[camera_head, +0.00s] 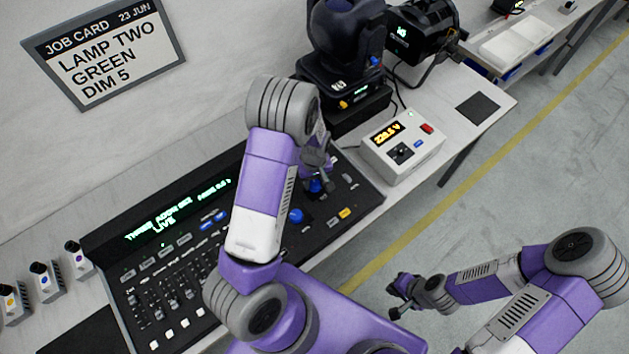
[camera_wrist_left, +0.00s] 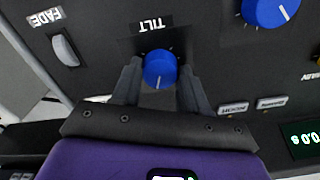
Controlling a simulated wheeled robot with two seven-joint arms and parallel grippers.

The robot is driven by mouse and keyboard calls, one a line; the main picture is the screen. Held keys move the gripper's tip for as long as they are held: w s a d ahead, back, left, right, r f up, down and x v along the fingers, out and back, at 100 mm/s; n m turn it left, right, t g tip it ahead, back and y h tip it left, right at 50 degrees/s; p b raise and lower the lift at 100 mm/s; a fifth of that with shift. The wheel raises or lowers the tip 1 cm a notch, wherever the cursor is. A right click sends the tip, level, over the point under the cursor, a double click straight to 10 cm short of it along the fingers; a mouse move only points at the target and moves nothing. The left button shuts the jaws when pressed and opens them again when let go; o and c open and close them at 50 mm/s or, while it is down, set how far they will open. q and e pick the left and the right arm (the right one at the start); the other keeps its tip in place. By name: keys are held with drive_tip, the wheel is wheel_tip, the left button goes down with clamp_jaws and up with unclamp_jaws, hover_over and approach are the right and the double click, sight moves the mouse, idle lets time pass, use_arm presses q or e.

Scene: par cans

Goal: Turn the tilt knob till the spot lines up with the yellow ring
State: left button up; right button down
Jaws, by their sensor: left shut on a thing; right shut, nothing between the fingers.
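The lighting console (camera_head: 120,262) lies on the bench with its display lit. The blue tilt knob (camera_wrist_left: 160,70), under a TILT label (camera_wrist_left: 151,24), sits between the fingers of my left gripper (camera_wrist_left: 160,84) in the left wrist view. The fingers are shut on it, one on each side, and its white pointer line shows. In the head view the same knob (camera_head: 315,186) is partly covered by my left gripper (camera_head: 318,178). My right gripper (camera_head: 396,298) is shut and empty, over the floor beside the bench. Neither the light spot nor a yellow ring shows in these views.
A second blue knob (camera_head: 296,215) and a FADE wheel (camera_wrist_left: 65,49) are close to the tilt knob. A moving-head lamp (camera_head: 344,50), a par can (camera_head: 421,28) and a white meter box (camera_head: 402,147) stand behind. A job card (camera_head: 105,48) hangs on the wall.

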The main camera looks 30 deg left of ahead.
sight(315, 183)
use_arm(q)
drive_tip(key=m+b, duration=0.1)
drive_tip(key=m, duration=0.4)
drive_tip(key=shift+f+m, duration=0.1)
drive_tip(key=shift+m, duration=0.2)
drive_tip(key=m+b, duration=0.1)
drive_tip(key=m, duration=0.3)
drive_tip(key=shift+s+m, duration=0.1)
drive_tip(key=shift+m, duration=0.3)
drive_tip(key=o, duration=1.1)
drive_tip(key=shift+c, duration=0.2)
drive_tip(key=shift+r+p, duration=0.3)
drive_tip(key=shift+r, duration=3.55)
drive_tip(key=shift+r, duration=0.1)
